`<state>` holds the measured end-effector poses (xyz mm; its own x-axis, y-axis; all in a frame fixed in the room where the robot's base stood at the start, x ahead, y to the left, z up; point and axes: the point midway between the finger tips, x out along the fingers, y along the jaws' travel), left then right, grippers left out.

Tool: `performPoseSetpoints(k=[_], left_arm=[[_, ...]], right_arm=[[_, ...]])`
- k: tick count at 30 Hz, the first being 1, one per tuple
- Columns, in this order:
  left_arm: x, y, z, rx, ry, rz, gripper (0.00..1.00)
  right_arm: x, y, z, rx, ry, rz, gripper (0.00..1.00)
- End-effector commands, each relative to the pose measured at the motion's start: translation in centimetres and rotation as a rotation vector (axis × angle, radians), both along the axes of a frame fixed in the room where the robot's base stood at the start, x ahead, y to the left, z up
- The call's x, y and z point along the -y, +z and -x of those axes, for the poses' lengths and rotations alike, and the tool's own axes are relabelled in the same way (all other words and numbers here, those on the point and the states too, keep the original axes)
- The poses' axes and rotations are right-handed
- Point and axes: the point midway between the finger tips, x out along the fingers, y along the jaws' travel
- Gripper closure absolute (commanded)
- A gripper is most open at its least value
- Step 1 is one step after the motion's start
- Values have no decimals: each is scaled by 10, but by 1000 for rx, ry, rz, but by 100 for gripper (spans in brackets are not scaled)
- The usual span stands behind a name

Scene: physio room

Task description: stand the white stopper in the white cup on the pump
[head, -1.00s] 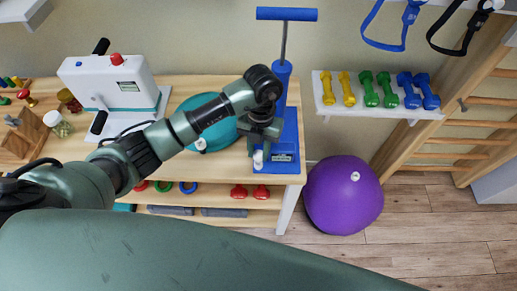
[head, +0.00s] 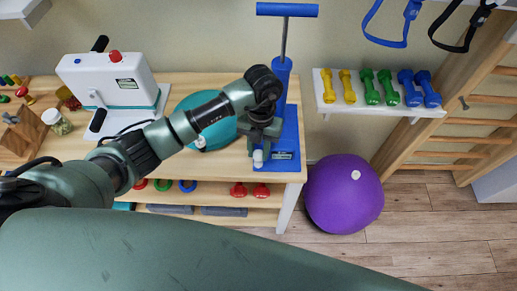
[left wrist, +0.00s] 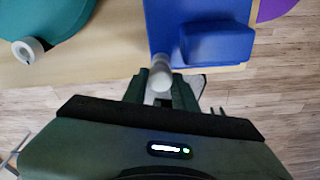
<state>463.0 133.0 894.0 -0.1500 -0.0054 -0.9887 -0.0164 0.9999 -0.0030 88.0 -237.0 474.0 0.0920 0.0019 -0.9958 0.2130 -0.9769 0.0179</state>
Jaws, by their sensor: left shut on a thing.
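The blue pump (head: 285,145) stands at the right end of the wooden table, its T-handle up; its blue base shows in the left wrist view (left wrist: 215,45). My left gripper (head: 259,150) is at the pump's left side, pointing down. It is shut on the small white stopper (left wrist: 161,76), whose rounded end shows between the fingers in the left wrist view. The white cup cannot be told apart from the stopper; it may be hidden behind it or the fingers. My right gripper is not in view.
A teal ball (head: 207,120) with a white ring-shaped fitting (left wrist: 28,48) sits on the table (head: 228,165) close left of the pump. A white device (head: 112,82) stands farther left. A purple ball (head: 343,200) lies on the floor to the right. Dumbbells lie on a wall shelf (head: 375,111).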

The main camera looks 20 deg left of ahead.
Motion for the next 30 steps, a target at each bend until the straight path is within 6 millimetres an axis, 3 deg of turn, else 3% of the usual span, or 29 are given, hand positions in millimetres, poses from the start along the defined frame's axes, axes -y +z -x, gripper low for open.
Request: performPoseSetpoints(k=[30], left_arm=[[0,-12,0,1,1,0,100]], right_arm=[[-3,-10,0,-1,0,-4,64]])
